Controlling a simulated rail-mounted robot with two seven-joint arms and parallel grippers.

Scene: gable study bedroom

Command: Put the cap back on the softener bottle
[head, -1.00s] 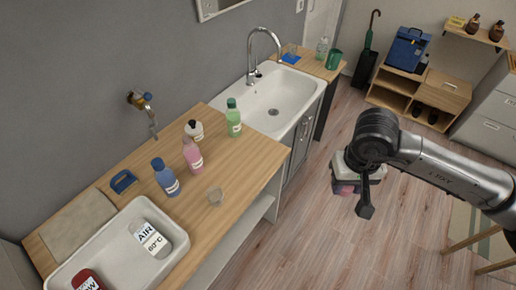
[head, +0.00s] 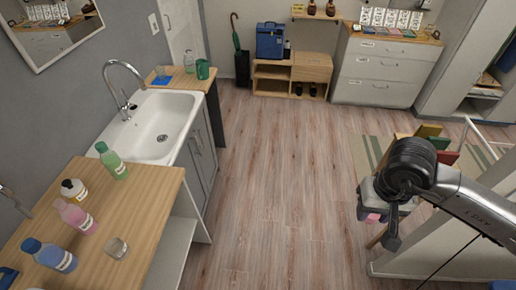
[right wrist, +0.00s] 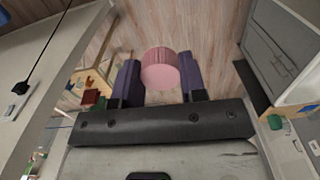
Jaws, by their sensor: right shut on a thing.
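My right gripper (head: 370,212) is at the right of the head view, over the floor and well away from the bottles. In the right wrist view, my right gripper (right wrist: 160,80) is shut on a pink ridged cap (right wrist: 160,66), held between its two dark fingers. A bit of the cap's pink (head: 371,217) shows in the head view. A pink bottle (head: 76,218) with a pale label stands upright on the wooden counter at the left; its label is too small to read. My left gripper is not in view.
Green (head: 111,161), white (head: 73,190) and blue (head: 50,256) bottles stand around the pink one on the wooden counter (head: 150,190). A white sink (head: 160,125) lies behind. The middle floor is clear.

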